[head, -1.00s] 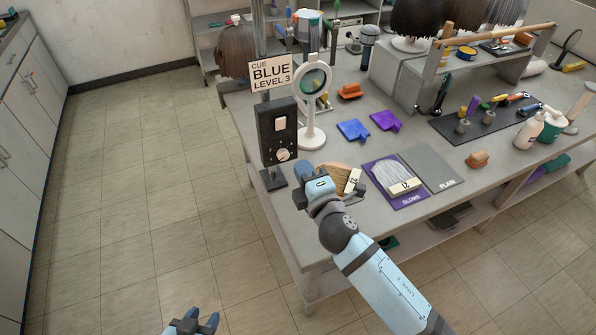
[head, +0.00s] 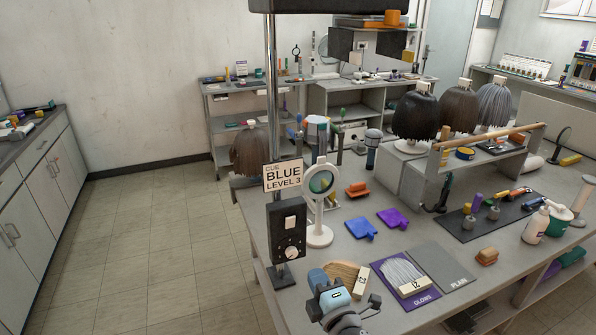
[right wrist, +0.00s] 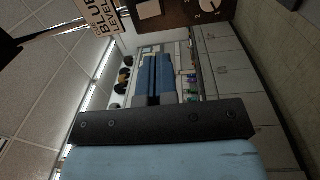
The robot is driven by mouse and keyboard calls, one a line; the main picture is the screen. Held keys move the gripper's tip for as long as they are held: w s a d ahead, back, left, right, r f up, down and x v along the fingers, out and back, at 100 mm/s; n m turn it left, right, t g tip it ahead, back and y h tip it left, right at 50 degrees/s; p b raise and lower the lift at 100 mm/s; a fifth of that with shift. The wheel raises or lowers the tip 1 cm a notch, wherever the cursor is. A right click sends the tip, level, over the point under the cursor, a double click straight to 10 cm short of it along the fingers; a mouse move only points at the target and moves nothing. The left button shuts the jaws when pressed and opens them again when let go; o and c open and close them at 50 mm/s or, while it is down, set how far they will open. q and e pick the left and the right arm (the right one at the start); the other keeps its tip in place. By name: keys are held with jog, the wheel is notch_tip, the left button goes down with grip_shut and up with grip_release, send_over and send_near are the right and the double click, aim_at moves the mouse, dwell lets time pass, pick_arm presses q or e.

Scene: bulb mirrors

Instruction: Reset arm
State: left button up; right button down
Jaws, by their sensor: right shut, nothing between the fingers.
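My right gripper (head: 332,300) is at the bottom of the head view, over the near edge of the bench. It is shut and empty, just in front of a tan hair swatch (head: 345,272) with a cream tag. In the right wrist view its blue fingers (right wrist: 155,80) lie together with nothing between them. The black control box (head: 289,230) with a white switch and dial stands behind it to the left, under the "BLUE LEVEL 3" sign (head: 283,176). My left gripper is out of view.
A round mirror (head: 320,182) stands beside the box. A grey swatch (head: 403,275) lies on the purple GLOWS mat (head: 420,299); the grey PLAIN mat (head: 440,265) is bare. Blue (head: 361,229) and purple (head: 393,218) paddles lie behind. The floor at left is clear.

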jog(key=s+d+f+m+g+h+p, duration=0.1)
jog(key=s+d+f+m+g+p, duration=0.1)
jog(key=s+d+f+m, duration=0.2)
jog(key=s+d+f+m+g+h+p, duration=0.1)
jog(key=s+d+f+m+g+p, duration=0.1)
jog(key=s+d+f+m, duration=0.3)
jog(key=s+d+f+m+g+p, duration=0.2)
jog(key=s+m, duration=0.7)
jog(key=s, duration=0.7)
notch_tip(320, 180, down, 3)
jog(key=shift+d+r+g+h+p, duration=0.25)
jog(key=shift+d+h+p, duration=0.2)
jog(key=shift+d, duration=0.75)
jog(key=c, duration=1.8)
grip_release()
jog(key=shift+c, duration=0.2)
